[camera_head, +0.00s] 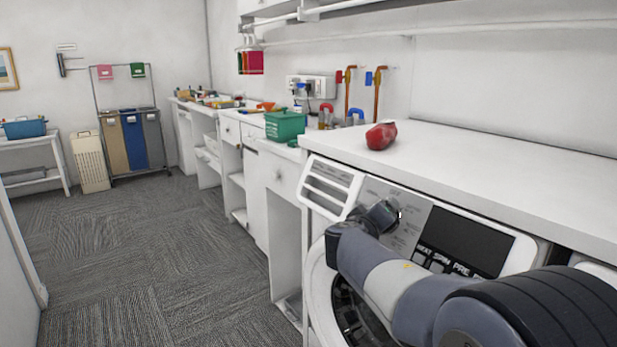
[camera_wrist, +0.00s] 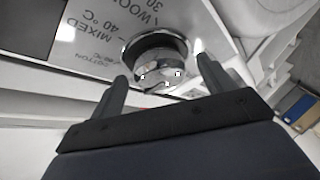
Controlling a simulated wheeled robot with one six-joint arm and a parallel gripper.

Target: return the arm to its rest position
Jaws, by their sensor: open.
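My gripper (camera_wrist: 162,72) is open in the wrist view, its two dark fingers on either side of a round silver dial (camera_wrist: 157,62). I cannot tell whether either finger touches the dial. The dial sits on the washing machine's control panel (camera_wrist: 95,28), printed with programme words such as "MIXED" and "40 °C". In the head view, my arm reaches from the lower right across the front of the white washing machine (camera_head: 328,168). Its end bends towards the control panel, left of the dark display (camera_head: 462,240). The fingers are not clear there.
A red object (camera_head: 381,136) lies on the white worktop (camera_head: 480,165) above the machine. A green basket (camera_head: 285,126) stands on the counter farther left. Tall laundry bins (camera_head: 133,140) and a beige hamper (camera_head: 89,162) stand at the back. The carpet (camera_head: 150,250) at left is clear.

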